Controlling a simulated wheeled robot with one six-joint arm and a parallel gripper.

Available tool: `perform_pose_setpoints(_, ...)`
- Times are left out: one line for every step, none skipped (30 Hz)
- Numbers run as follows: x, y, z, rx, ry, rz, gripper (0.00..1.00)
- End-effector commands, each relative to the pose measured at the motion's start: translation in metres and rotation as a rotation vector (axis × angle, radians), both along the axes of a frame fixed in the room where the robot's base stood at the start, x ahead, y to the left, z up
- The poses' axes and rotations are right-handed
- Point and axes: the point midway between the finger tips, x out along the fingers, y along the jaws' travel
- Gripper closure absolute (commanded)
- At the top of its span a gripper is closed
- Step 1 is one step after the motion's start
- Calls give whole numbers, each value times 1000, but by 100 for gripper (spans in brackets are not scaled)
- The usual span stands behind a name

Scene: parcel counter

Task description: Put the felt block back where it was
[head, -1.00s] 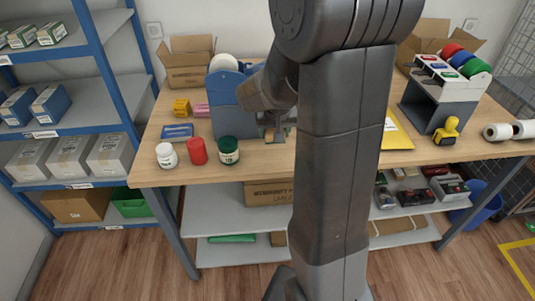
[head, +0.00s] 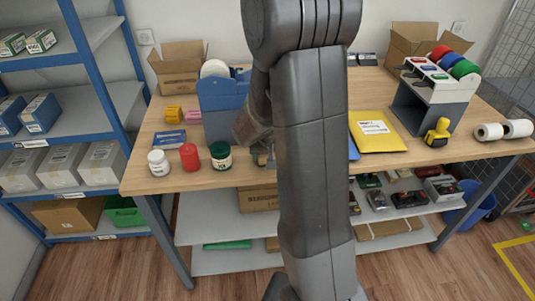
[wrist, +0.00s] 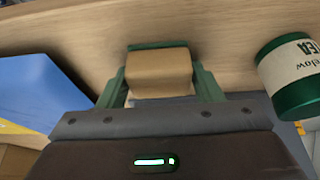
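The felt block (wrist: 158,72) is a tan block with a dark green layer along one face, seen in the wrist view. It sits between the green fingers of my gripper (wrist: 160,84), which press on its two sides. In the head view, my gripper (head: 261,158) is small, near the table's front edge, right of the green jar and partly behind my arm. The block there is too small to make out clearly. I cannot tell how far it is above the wood.
A green jar (head: 221,155) stands close by; it also shows in the wrist view (wrist: 292,78). A red jar (head: 190,157) and white jar (head: 158,163) are left of it. A blue bin (head: 218,108) stands behind. A yellow envelope (head: 376,132) lies right of my arm on the table (head: 290,172).

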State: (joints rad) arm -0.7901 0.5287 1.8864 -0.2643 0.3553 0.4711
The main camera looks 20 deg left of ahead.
Motion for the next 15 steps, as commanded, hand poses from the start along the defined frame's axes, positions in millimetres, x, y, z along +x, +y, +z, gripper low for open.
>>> perform_pose_setpoints(0,0,0,0,0,0,30)
perform_pose_setpoints(0,0,0,0,0,0,24)
perform_pose_setpoints(0,0,0,0,0,0,24)
perform_pose_setpoints(0,0,0,0,0,0,24)
perform_pose_setpoints(0,0,0,0,0,0,24)
perform_pose_setpoints(0,0,1,0,0,0,24)
perform_pose_setpoints(0,0,1,0,0,0,24)
perform_pose_setpoints(0,0,1,0,0,0,24)
perform_pose_setpoints(0,0,1,0,0,0,24)
perform_pose_setpoints(0,0,1,0,0,0,24)
perform_pose_setpoints(0,0,1,0,0,0,24)
perform_pose_setpoints(0,0,2,0,0,0,24)
perform_pose_setpoints(0,0,4,0,0,0,24)
perform_pose_setpoints(0,0,5,0,0,0,24)
perform_pose_setpoints(-1,0,8,1,-2,0,24)
